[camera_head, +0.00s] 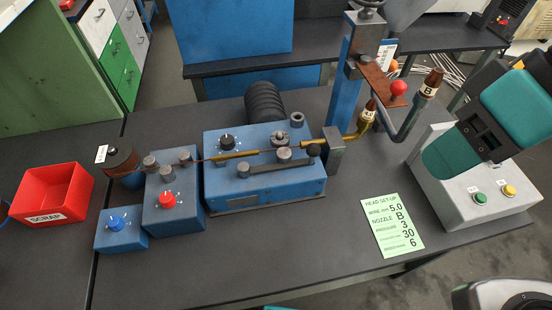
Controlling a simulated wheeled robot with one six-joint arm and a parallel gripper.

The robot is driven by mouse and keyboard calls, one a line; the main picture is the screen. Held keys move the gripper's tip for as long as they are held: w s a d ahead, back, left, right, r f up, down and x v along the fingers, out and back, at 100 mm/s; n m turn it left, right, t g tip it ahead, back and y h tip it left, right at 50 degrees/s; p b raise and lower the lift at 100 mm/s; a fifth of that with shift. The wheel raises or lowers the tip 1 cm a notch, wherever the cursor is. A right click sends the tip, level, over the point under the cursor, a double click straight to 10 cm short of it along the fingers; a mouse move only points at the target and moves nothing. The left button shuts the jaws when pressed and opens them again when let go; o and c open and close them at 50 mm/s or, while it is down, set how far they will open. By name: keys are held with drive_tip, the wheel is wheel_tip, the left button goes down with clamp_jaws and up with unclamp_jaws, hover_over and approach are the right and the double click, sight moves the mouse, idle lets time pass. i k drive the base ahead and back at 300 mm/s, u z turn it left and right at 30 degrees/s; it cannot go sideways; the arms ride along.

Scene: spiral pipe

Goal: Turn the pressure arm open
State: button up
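The pressure arm seems to be the dark grey bar (270,167) on top of the larger blue machine box (264,190). It lies lengthwise near the front edge, with a round knob at its right end and a block at its left end. A round metal knob (284,155) stands just behind it. A thin wire and a brass tube (235,155) run across the box behind the bar. Teal links of my arm fill the right side of the view, well away from the bar. My gripper's fingers do not show.
Smaller blue boxes with a red knob (168,199) and a blue knob (118,223) stand left. A red scrap bin (53,193) is farther left. A blue column (347,75) rises behind right. A grey button box (475,190) stands right. The tabletop in front is clear around a green card (392,226).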

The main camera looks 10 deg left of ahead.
sight(284, 154)
drive_tip(key=u, duration=0.05)
drive_tip(key=k, duration=0.5)
drive_tip(key=z, duration=1.2)
drive_tip(key=i, duration=1.05)
drive_tip(key=u, duration=2.4)
